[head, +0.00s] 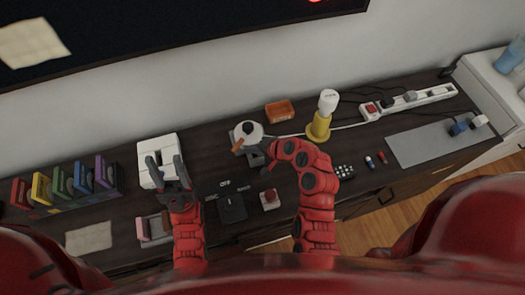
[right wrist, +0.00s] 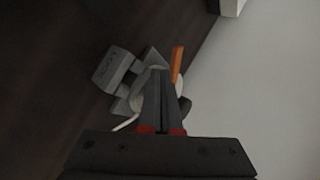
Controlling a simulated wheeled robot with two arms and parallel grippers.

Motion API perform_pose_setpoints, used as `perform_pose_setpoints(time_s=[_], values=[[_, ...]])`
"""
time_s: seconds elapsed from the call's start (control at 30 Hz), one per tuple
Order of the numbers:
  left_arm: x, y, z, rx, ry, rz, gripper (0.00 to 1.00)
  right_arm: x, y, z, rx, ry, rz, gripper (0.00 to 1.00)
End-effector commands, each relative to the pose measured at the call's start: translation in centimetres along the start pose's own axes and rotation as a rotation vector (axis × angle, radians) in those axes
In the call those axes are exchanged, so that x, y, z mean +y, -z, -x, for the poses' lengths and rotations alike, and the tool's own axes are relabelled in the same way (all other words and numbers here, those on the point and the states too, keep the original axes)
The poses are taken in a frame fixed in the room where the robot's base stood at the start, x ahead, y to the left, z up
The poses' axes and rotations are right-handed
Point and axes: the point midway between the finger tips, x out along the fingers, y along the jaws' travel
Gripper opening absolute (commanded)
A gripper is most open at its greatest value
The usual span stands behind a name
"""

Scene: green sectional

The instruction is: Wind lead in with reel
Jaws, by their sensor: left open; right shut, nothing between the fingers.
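The reel (head: 248,131) is a pale round drum near the back middle of the dark counter, with an orange crank handle (head: 238,147) at its front left. A white lead (head: 290,135) runs from it to the right. My right gripper (head: 256,154) is at the reel's front right, partly hidden by my arm. In the right wrist view, its shut, empty fingers (right wrist: 159,73) overlap the reel (right wrist: 150,76), beside the orange handle (right wrist: 178,62); contact cannot be told. My left gripper (head: 164,165) is open above a white box (head: 157,147), well left of the reel.
A power strip (head: 420,98) lies further right. A red button box (head: 270,198) and black device (head: 232,208) lie in front. Coloured binders (head: 70,185) stand left.

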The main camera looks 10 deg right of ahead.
Motion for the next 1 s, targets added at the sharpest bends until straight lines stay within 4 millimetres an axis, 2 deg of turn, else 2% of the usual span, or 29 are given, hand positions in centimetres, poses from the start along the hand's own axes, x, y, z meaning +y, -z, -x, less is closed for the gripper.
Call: perform_pose_setpoints(time_s=[0.2,0.57,0.77,0.83,1.0], values=[[0.0,0.1,-0.5,0.000,0.000,0.000,0.50,-1.2,0.0,-1.1,0.000,0.001,0.000,0.00],[0.0,0.1,-0.6,0.000,0.000,0.000,0.50,-1.2,0.0,-1.2,0.002,0.000,-0.004,0.00],[-0.1,0.4,-2.6,0.000,0.000,0.000,0.50,-2.1,-0.7,-1.6,0.071,-0.002,-0.075,0.00],[-0.1,0.3,-2.0,0.000,0.000,0.000,0.50,-2.0,-0.7,-2.3,0.082,0.000,-0.080,0.00],[-0.1,0.3,-1.9,-0.001,0.000,0.000,0.50,-2.2,-0.7,-2.4,0.083,-0.002,-0.079,0.00]])
